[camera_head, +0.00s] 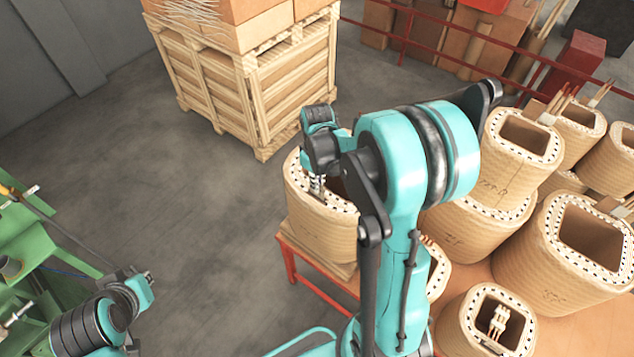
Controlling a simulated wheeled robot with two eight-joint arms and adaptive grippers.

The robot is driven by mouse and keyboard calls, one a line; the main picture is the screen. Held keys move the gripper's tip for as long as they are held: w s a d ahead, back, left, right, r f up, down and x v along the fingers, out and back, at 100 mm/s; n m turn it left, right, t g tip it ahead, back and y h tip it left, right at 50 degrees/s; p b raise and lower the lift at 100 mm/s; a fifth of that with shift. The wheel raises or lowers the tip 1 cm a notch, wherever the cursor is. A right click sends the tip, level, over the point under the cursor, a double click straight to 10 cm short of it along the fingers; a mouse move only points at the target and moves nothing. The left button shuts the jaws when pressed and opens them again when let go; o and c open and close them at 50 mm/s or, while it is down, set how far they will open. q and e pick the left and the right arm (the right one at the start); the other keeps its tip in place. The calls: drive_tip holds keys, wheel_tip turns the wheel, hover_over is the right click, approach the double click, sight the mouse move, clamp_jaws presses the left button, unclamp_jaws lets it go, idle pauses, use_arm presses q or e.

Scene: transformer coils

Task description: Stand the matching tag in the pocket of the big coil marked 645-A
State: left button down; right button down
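Several tan wound coils stand on an orange-topped table. One big coil (325,235) is at the table's left end, partly hidden by my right arm. My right gripper (317,190) points down at this coil's upper rim, near its opening. A small pale piece shows at the fingertips, but I cannot tell whether it is a tag or whether the fingers are shut on it. The handwritten marks on the coils are too small to read, so I cannot tell which is 645-A. My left gripper (140,288) is at the lower left, away from the coils; its finger state is unclear.
More coils crowd the right side, including a large one (560,265) and a front one (468,325) with a white piece (498,321) inside. A wooden crate (245,85) stands behind. Green machinery (25,235) is at left. The grey floor between is clear.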

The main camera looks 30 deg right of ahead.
drive_tip(key=shift+f, duration=0.45)
drive_tip(key=c, duration=1.6)
unclamp_jaws()
drive_tip(key=shift+c, duration=0.2)
drive_tip(key=shift+r, duration=0.1)
wheel_tip(320, 180, up, 12)
drive_tip(key=s+a+f+m+t+b, duration=0.2)
drive_tip(key=s+a+f+b, duration=0.3)
drive_tip(key=f+b, duration=0.6)
drive_tip(key=s+a+f+m+t+b, duration=0.2)
drive_tip(key=s+a+f+t+b, duration=0.3)
drive_tip(key=f+b, duration=0.6)
drive_tip(key=shift+s+a+f+b, duration=0.4)
drive_tip(key=shift+s+b, duration=0.1)
drive_tip(key=shift+b, duration=0.45)
